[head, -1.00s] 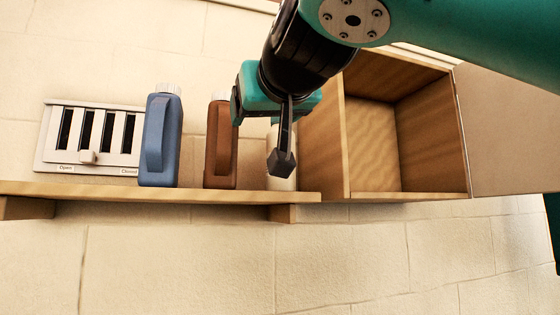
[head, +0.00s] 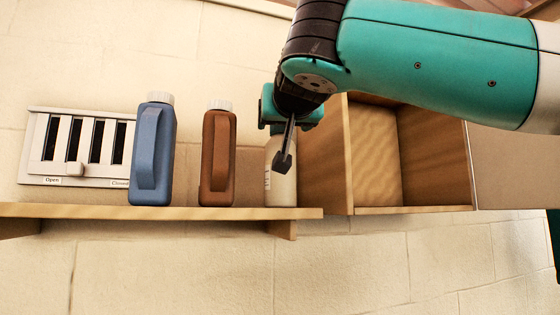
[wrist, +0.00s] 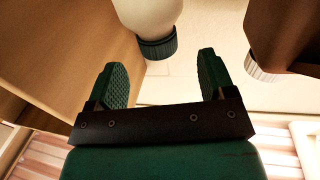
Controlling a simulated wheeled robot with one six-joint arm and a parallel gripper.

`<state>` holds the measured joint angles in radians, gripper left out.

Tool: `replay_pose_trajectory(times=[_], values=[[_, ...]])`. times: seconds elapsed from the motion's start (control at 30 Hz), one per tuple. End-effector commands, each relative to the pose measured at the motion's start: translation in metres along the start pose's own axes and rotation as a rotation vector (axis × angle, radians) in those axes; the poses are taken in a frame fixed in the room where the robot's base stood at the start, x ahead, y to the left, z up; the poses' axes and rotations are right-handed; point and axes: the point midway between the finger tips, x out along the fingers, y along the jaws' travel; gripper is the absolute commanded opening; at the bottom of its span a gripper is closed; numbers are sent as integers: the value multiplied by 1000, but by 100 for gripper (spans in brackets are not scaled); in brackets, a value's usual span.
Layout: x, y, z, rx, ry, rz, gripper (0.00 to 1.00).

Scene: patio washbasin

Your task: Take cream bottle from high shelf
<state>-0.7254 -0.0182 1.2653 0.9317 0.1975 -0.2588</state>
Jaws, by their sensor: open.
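The cream bottle (head: 281,186) stands on the shelf (head: 130,212) at its right end, beside the wooden cabinet. My gripper (head: 283,160) is in front of its upper part and hides some of it. In the wrist view the cream bottle (wrist: 150,14) with its dark green cap (wrist: 157,48) shows beyond the fingers. My open gripper (wrist: 165,78) has one finger on each side of the cap's line, with nothing between them. The bottle looks apart from both fingers.
A brown bottle (head: 217,155) stands close to the left of the cream bottle, and a blue bottle (head: 153,150) further left. The open wooden cabinet (head: 349,150) is close on the right. A slotted vent (head: 75,147) is on the wall at left.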

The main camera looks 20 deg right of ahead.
Motion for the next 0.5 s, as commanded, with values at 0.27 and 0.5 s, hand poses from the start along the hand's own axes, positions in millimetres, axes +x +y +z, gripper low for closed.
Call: replay_pose_trajectory(times=[0.27,0.5], values=[[27,2,-9,-2,-2,2,76],[56,2,-8,-1,-1,-1,76]])
